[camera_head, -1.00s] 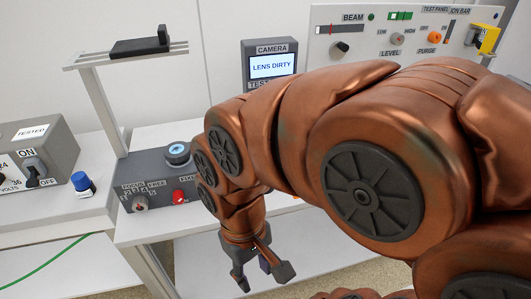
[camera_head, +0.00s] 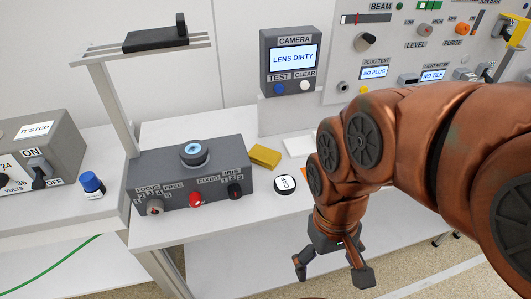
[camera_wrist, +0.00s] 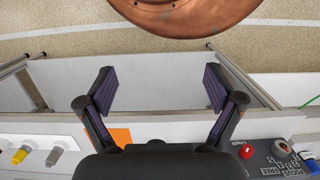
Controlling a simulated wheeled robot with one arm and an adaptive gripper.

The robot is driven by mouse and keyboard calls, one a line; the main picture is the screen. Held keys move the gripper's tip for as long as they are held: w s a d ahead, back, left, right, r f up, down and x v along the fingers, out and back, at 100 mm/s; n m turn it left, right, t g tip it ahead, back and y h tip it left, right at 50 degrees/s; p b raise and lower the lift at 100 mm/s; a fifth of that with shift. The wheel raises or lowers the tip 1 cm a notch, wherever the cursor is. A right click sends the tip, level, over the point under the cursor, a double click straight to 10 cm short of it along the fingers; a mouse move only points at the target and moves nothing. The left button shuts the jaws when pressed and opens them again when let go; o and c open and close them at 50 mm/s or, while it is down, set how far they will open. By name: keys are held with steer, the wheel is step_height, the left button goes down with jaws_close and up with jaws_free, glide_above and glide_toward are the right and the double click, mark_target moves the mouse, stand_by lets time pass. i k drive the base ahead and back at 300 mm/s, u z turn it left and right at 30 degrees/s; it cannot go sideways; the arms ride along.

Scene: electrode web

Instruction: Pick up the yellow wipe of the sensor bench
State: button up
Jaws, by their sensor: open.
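The yellow wipe (camera_head: 265,157) is a small flat block lying on the white bench (camera_head: 225,218), just right of the grey control box (camera_head: 190,175). It is in plain view in the head view, and I cannot make it out in the wrist view. My gripper (camera_head: 333,280) hangs in front of the bench's front edge, to the right of and nearer than the wipe. Its fingers are spread apart and empty. In the wrist view my gripper (camera_wrist: 160,90) also shows open, with nothing between the fingers.
A round white-topped piece marked C4 (camera_head: 285,184) stands close to the wipe. A camera screen (camera_head: 292,58) reads LENS DIRTY behind it. A shelf post (camera_head: 112,105) rises left of the box. A blue-capped item (camera_head: 91,184) stands farther left.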

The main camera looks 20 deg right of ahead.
mark_target(264, 157)
steer(key=u, duration=0.55)
steer(key=k, duration=1.3)
steer(key=u, duration=1)
steer(key=i, duration=1.1)
steer(key=z, duration=0.9)
steer(key=i, duration=0.6)
